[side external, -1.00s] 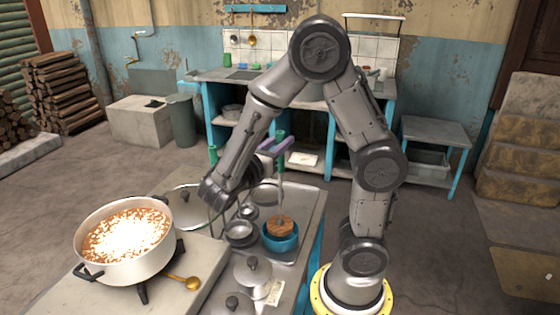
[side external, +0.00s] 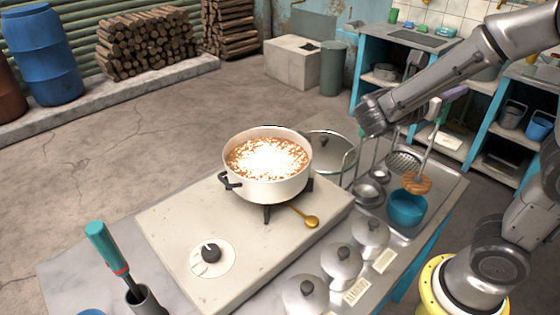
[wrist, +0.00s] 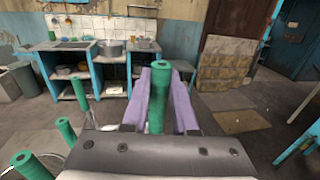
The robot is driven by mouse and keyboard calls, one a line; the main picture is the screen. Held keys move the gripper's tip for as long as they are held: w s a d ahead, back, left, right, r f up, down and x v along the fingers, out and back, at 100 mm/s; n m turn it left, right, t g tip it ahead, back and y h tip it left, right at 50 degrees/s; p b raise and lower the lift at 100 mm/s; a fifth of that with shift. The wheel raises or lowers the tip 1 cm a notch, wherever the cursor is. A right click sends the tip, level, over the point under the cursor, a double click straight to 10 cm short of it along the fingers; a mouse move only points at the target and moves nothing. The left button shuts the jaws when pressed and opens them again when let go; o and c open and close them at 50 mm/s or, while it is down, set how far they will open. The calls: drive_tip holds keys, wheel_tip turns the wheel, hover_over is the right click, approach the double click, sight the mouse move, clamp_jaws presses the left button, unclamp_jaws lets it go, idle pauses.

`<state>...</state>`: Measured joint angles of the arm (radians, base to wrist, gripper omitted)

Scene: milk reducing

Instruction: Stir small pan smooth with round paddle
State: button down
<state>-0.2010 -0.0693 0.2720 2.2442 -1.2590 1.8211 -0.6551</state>
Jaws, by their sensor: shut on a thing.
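My gripper (side external: 441,106) is shut on the green handle of the round paddle. In the wrist view the green handle (wrist: 157,98) stands between the purple fingers. The paddle's pale shaft runs down to a round brown wooden head (side external: 417,183). The head is at the rim of a blue bowl (side external: 406,208) and overlaps it in the picture; I cannot tell if they touch. A white pan (side external: 268,180) with dark handles stands on a burner on the pale stove block, left of my gripper. It holds a bright white and orange-brown speckled mass.
Several lidded metal pots (side external: 341,262) line the counter's front, and small metal bowls (side external: 369,192) sit left of the blue bowl. A large lid (side external: 331,150) stands behind the pan. A green-handled tool (side external: 106,248) stands front left.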

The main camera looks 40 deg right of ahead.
wheel_tip(320, 180, up, 16)
drive_tip(key=w+a+r+n+t, duration=0.1)
drive_tip(key=w+a+n+t, duration=0.35)
drive_tip(key=w, duration=0.75)
drive_tip(key=w+a+n+t+y, duration=0.15)
drive_tip(key=w+a+t, duration=0.25)
drive_tip(key=w+a, duration=0.5)
drive_tip(key=w+a+n+t+y, duration=0.1)
drive_tip(key=w+a+n+t, duration=0.2)
drive_tip(key=w+a+t, duration=0.55)
wheel_tip(320, 180, down, 13)
drive_tip(key=s+a+g, duration=0.1)
drive_tip(key=a+g, duration=0.1)
drive_tip(key=g, duration=0.1)
drive_tip(key=shift+s+a+f+g, duration=0.2)
drive_tip(key=shift+s+a+g, duration=0.05)
drive_tip(key=shift+s+g, duration=0.1)
